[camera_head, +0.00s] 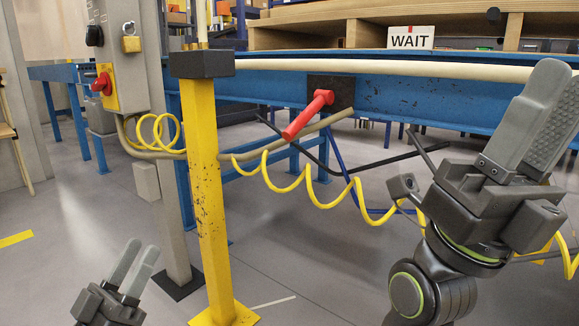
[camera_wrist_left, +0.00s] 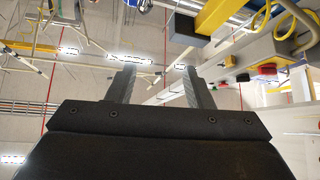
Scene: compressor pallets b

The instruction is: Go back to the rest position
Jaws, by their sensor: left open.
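My left gripper (camera_head: 137,256) is low at the left of the head view, fingers pointing up. It is open, with a narrow gap between the fingers and nothing between them. In the left wrist view its two fingers (camera_wrist_left: 160,85) stand apart and empty against the ceiling. My right gripper (camera_head: 535,115) is large at the right of the head view, raised and pointing up. Its fingers overlap from this angle, so their gap cannot be judged. No object shows in it.
A yellow post (camera_head: 207,200) stands close to the left gripper. A grey control box with a red knob (camera_head: 102,84) is behind it. A WAIT sign (camera_head: 410,38) stands above.

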